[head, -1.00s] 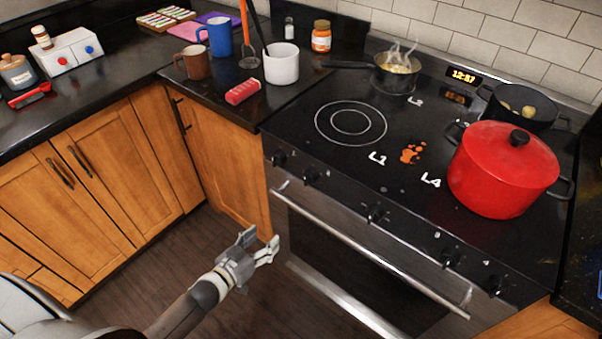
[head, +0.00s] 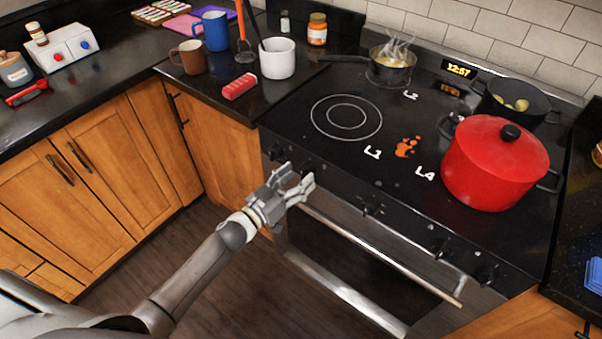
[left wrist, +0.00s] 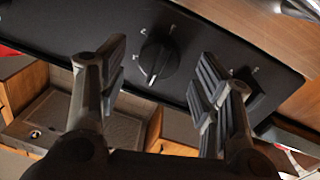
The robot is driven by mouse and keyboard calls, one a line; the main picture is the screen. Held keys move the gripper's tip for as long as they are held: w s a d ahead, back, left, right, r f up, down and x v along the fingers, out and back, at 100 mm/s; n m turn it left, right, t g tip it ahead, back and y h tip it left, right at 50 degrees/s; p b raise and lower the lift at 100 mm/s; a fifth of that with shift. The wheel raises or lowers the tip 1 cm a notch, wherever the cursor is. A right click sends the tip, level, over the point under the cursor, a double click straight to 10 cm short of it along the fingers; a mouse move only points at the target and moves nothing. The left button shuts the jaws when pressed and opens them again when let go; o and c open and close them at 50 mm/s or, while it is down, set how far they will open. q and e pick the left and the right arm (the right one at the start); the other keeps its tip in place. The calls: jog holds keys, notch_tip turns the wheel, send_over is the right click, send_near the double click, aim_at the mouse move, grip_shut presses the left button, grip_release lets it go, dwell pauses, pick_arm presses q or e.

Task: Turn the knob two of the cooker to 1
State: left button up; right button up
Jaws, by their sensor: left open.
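The cooker (head: 395,200) has a front panel with several black knobs. The second knob from the left (head: 307,166) is partly covered by my left gripper (head: 297,177), which is in front of the panel, open and empty. The first knob (head: 276,152) is just left of the fingers. In the left wrist view a round black knob (left wrist: 158,57) with a pale pointer line and small white marks around it lies between the spread fingers of the left gripper (left wrist: 163,62). I see no clear contact with it. My right gripper is out of view.
The oven handle (head: 380,250) runs below the knobs. A red pot (head: 495,165), a dark pot (head: 520,100) and a steaming pan (head: 390,72) stand on the hob. Wooden cabinets (head: 95,160) are at left. The floor before the oven is free.

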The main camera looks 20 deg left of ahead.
pick_arm(q)
jog(key=shift+x, duration=1)
jog(key=c, duration=1)
jog(key=shift+m, duration=0.3)
jog(key=m, duration=1)
jog(key=shift+d+m+y, duration=0.1)
jog(key=shift+m+y, duration=0.2)
jog(key=shift+y, duration=0.1)
